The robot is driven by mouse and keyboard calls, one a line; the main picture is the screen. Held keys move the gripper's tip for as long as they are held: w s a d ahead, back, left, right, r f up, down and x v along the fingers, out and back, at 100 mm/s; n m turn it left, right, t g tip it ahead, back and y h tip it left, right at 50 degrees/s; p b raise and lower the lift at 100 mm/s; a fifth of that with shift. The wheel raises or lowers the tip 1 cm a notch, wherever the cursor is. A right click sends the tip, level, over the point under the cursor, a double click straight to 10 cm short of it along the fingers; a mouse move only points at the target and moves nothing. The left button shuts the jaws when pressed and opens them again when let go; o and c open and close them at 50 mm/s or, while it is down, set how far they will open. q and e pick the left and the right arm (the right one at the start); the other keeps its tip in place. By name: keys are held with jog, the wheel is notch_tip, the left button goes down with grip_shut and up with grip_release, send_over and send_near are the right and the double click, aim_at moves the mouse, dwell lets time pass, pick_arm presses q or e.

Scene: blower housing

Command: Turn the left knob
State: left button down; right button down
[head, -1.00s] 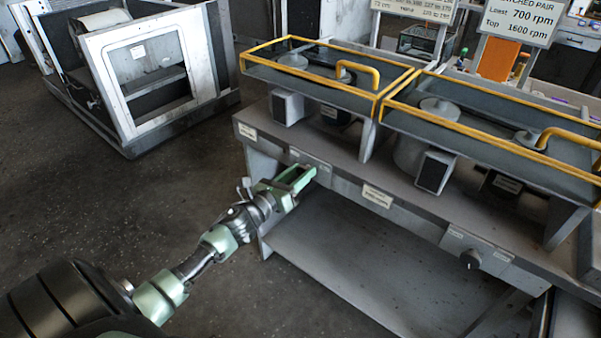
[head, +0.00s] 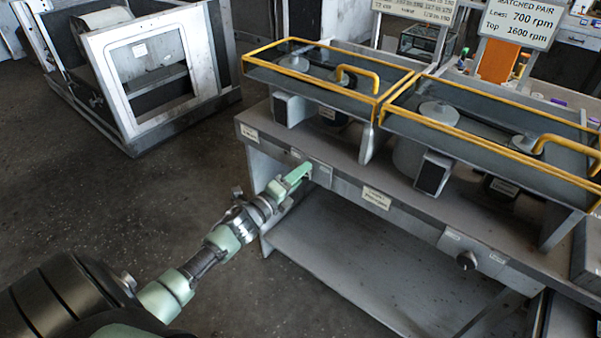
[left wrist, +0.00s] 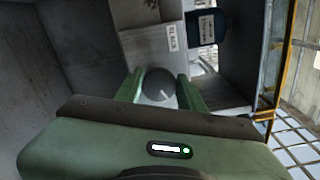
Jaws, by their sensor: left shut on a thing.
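My left gripper (head: 301,174) is at the front panel of the grey bench, at the left knob's place. It is shut on the left knob (left wrist: 158,84), a dark round knob with a pale pointer mark, which shows between the two green fingers in the left wrist view. In the head view the fingers hide this knob. The right knob (head: 467,260), dark and round, sits on the bench front further right, apart from my gripper. My right gripper is not in view.
The grey bench (head: 330,160) carries two trays with yellow rails (head: 320,84) and yellow handles. A label plate (head: 376,198) is on its front between the knobs. A white-framed machine (head: 150,80) stands at the back left. The floor (head: 170,195) left of the bench is clear.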

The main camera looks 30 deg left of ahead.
pick_arm(q)
jog(key=shift+f+n+p, duration=0.2)
jog(key=shift+n+p, duration=0.8)
jog(key=shift+n, duration=2.5)
jog(key=c, duration=0.9)
grip_release()
jog(key=shift+s+a+b, duration=0.15)
jog(key=shift+s, duration=1.85)
jog(key=shift+s+a+b, duration=0.15)
jog(key=shift+s, duration=1.8)
